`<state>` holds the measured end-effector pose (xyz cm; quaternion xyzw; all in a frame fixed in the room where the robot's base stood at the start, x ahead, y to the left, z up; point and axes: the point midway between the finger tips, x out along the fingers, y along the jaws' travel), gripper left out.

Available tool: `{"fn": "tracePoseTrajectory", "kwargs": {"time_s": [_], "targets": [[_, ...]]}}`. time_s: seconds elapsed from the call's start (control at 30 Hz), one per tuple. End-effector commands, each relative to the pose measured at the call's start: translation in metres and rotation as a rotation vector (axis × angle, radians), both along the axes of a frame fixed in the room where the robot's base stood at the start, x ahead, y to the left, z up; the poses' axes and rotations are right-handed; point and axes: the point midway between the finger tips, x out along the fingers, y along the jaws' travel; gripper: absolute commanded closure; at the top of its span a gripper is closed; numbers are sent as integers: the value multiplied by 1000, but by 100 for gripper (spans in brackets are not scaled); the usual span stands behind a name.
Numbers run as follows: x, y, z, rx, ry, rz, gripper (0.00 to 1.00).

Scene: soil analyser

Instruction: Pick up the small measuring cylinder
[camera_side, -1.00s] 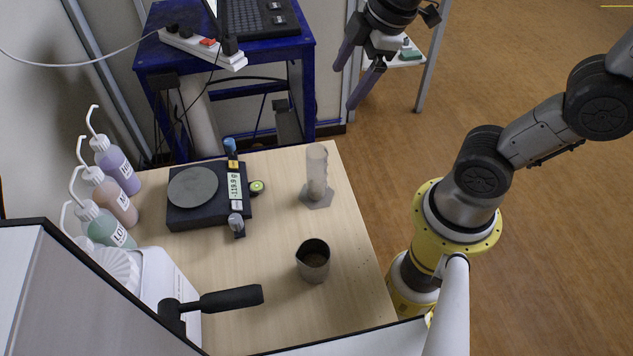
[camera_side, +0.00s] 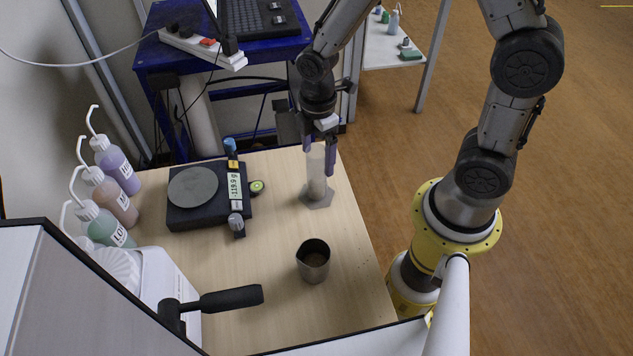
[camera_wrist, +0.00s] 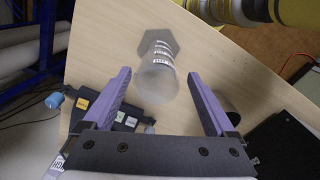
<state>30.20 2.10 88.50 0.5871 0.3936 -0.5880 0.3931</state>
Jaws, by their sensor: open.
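The small measuring cylinder (camera_side: 317,182) is clear with a hexagonal foot and stands upright near the back right of the wooden table. In the wrist view the cylinder (camera_wrist: 157,75) lies ahead of and between the two purple fingers, with its printed scale showing. My gripper (camera_side: 319,158) is open, pointing down at the top of the cylinder, its fingers on either side of the upper end. It also shows in the wrist view (camera_wrist: 157,92). Whether a finger touches the cylinder cannot be told.
A steel beaker (camera_side: 313,262) stands in front of the cylinder. A black scale (camera_side: 195,217) with several small items beside it is to the left. Labelled wash bottles (camera_side: 118,165) line the left edge. A black handle (camera_side: 232,299) juts over the table's front. The table between is clear.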

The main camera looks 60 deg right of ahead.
Motion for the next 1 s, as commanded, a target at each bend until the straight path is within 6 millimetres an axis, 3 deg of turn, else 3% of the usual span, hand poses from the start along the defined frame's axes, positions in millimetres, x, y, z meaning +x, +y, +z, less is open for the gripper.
{"fn": "tracePoseTrajectory", "kwargs": {"time_s": [0.27, 0.57, 0.87, 1.0], "targets": [[0, 0, -21, 0, 2, -1, 9], [2, 0, -60, 0, 2, -1, 9], [3, 0, -65, 0, -2, -1, 9], [3, 0, -64, 0, -2, -1, 33]]}}
